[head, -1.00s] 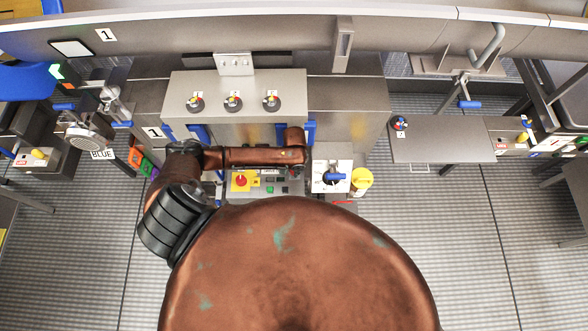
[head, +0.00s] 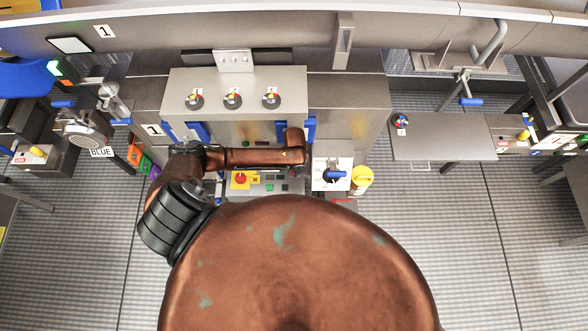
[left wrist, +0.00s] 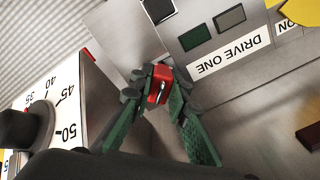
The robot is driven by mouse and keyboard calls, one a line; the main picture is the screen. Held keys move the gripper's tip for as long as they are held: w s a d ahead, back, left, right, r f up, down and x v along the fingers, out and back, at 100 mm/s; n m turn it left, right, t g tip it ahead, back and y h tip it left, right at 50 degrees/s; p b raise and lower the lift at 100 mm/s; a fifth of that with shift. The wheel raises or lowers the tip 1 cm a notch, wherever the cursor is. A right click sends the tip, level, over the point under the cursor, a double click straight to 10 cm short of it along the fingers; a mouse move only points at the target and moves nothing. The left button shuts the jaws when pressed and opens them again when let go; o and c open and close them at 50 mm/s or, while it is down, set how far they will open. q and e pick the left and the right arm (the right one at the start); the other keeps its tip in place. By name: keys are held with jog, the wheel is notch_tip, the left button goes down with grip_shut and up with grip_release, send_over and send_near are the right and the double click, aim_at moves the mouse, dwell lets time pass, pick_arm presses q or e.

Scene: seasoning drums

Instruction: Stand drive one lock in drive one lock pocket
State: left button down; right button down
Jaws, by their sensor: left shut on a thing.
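My left gripper (left wrist: 160,88) shows in the left wrist view with green fingers closed around a small red lock (left wrist: 159,84). The lock is above a grey metal control box with an upside-down label (left wrist: 234,56) reading "DRIVE ONE". I cannot make out the drive one lock pocket for certain. In the head view my copper-coloured left arm reaches over the box front, and its last link hides the fingers and the lock. My right gripper is not in view.
A dial plate (left wrist: 52,110) with numbers and a black knob stands beside the gripper. In the head view, a red button on a yellow plate (head: 240,180) lies left of the wrist, and a yellow-topped container (head: 362,176) stands right. A grey side table (head: 440,137) is mostly bare.

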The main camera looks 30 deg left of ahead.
pick_arm(q)
jog(key=c, duration=1.8)
grip_release()
jog(key=shift+f, duration=0.1)
jog(key=shift+o, duration=0.2)
notch_tip(320, 180, up, 12)
